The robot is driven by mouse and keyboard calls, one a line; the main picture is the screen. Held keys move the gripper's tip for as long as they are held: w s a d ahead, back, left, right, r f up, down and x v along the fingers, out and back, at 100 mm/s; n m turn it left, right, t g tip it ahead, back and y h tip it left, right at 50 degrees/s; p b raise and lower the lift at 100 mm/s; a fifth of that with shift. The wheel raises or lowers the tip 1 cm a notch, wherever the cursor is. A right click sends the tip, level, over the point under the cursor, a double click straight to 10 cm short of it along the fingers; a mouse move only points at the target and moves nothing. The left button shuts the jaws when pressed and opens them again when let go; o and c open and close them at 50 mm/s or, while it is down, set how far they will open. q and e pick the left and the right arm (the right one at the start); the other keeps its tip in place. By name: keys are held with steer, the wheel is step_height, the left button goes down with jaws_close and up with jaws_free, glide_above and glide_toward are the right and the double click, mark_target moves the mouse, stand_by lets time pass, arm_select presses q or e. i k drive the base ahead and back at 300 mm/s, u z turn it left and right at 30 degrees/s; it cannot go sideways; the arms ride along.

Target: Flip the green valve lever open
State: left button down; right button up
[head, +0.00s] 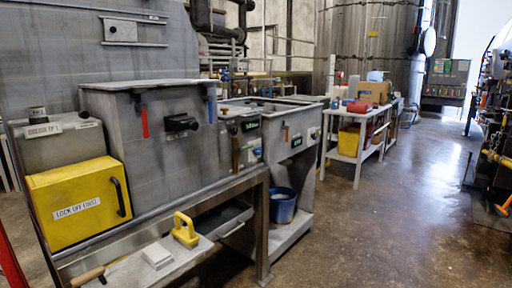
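No lever can be made out clearly as green. A narrow dark, possibly olive-green upright strip (235,153) hangs on the front of the middle grey unit; it is too small to tell whether it is a valve lever. A red lever (145,121) hangs down on the large grey compactor box (170,150), and a blue lever (210,108) hangs at its upper right corner. A smaller red lever (286,134) stands upright on the unit further right. Neither of my grippers is in view.
A yellow "LOCK OFF FIRST" box (77,215) juts out at the left. A yellow-handled tool (185,230) and a white block (157,256) lie on the low front shelf. A blue bucket (282,205) stands beneath the right unit. The floor (385,235) to the right is clear.

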mark_target(238, 149)
steer(key=z, duration=0.85)
steer(key=i, duration=1.35)
steer(key=z, duration=0.4)
steer(key=i, duration=1.55)
steer(key=u, duration=1.35)
steer(key=i, duration=0.55)
steer(key=u, duration=0.5)
